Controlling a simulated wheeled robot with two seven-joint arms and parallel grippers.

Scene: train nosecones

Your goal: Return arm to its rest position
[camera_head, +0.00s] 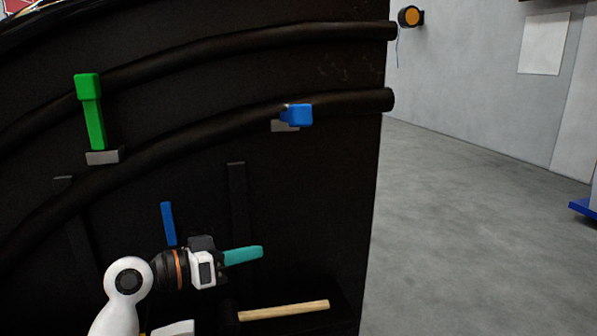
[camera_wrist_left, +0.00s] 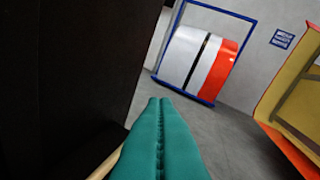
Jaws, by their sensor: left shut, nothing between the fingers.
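My left arm comes in from the lower left in the head view, with white links and a dark wrist with an orange ring. My left gripper (camera_head: 262,251) has teal fingers that are shut together with nothing between them. It points right, in front of the dark panel (camera_head: 310,200) and above a wooden handle (camera_head: 285,311). In the left wrist view the teal fingers (camera_wrist_left: 157,100) lie side by side, closed, pointing away into the open room. My right gripper is in neither view.
The dark panel carries two curved black pipes, a green lever (camera_head: 92,115), a blue-handled lever (camera_head: 298,115) and a blue bar (camera_head: 168,223). Open grey floor (camera_head: 460,230) lies to the right. The wrist view shows a white and red object in a blue frame (camera_wrist_left: 247,55) and a yellow-edged structure (camera_wrist_left: 285,90).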

